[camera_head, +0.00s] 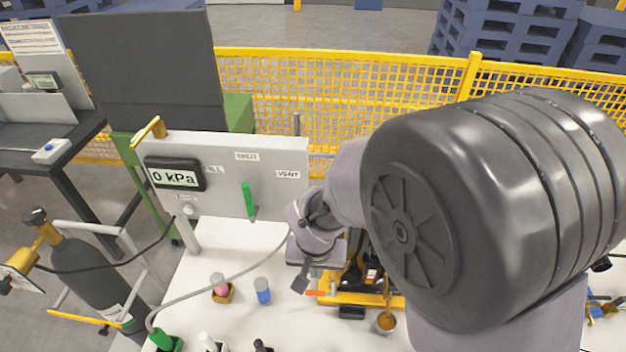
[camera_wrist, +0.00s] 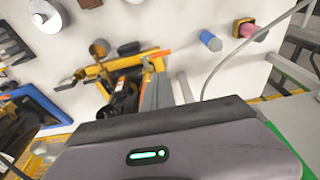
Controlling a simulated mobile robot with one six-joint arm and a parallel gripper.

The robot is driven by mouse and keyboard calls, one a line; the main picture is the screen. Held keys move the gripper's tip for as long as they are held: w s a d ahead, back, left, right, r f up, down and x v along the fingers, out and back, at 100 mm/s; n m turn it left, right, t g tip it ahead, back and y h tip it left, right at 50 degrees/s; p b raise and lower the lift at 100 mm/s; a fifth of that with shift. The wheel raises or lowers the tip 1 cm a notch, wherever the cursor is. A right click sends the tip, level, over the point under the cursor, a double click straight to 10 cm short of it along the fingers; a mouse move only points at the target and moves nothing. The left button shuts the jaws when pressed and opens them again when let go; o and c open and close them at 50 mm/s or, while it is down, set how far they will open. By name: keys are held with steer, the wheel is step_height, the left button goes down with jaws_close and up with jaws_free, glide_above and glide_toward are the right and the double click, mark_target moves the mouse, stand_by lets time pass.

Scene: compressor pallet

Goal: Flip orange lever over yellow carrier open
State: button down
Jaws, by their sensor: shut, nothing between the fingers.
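The yellow carrier (camera_head: 362,299) sits on the white table, partly hidden behind my arm. It also shows in the wrist view (camera_wrist: 120,62) with dark parts in it. The orange lever (camera_head: 316,293) sticks out at the carrier's left end. In the wrist view the orange lever (camera_wrist: 156,53) lies along the carrier's upper right edge. My gripper (camera_head: 300,284) is shut and empty, close to the lever's left end in the head view. It looks above the table and apart from the lever, though the exact gap is hard to tell.
A blue cylinder (camera_head: 262,290) and a pink piece in a yellow holder (camera_head: 221,288) stand left of the carrier. A cup (camera_head: 385,321) stands in front. The grey panel (camera_head: 222,176) with a 0 kPa display and green lever rises behind. A hose crosses the table.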

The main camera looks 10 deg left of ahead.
steer(key=a, duration=0.1)
steer(key=b, duration=0.5)
glide_toward(315, 292)
steer(key=x, duration=0.6)
steer(key=shift+f, duration=0.4)
steer(key=shift+w, duration=0.1)
